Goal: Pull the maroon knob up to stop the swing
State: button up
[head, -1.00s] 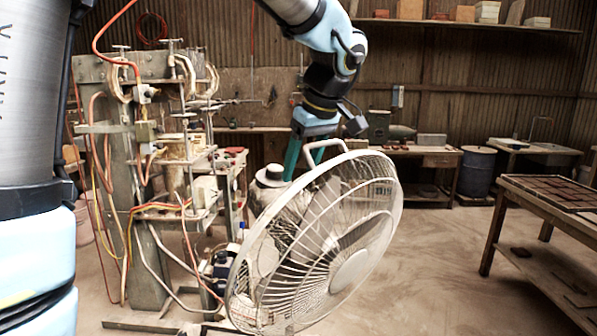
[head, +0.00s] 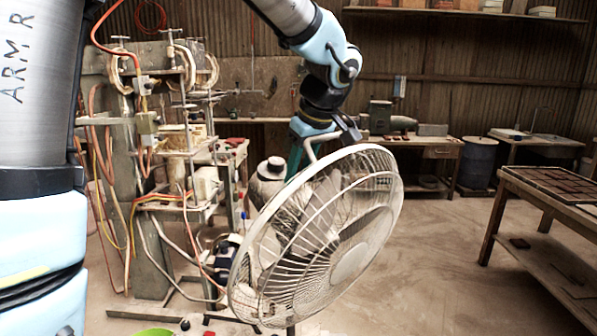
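A white caged fan (head: 345,265) stands in front of me, its round guard tilted and facing right. A grey-white rounded housing (head: 268,172) with a dark band shows behind the guard's upper left. I cannot make out the maroon knob; the guard and my gripper may cover it. My gripper (head: 294,160) points down with teal fingers just behind the guard's top edge, right beside the housing. The guard and its top handle partly hide the fingertips, so I cannot tell whether they are open, shut or touching anything.
A machine frame with hoses (head: 150,150) stands close on the left. A wooden table (head: 550,190) with a tile mould is at the right. A workbench (head: 430,145) and a drum (head: 477,165) are at the back. Floor between fan and table is clear.

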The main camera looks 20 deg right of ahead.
grip_shut()
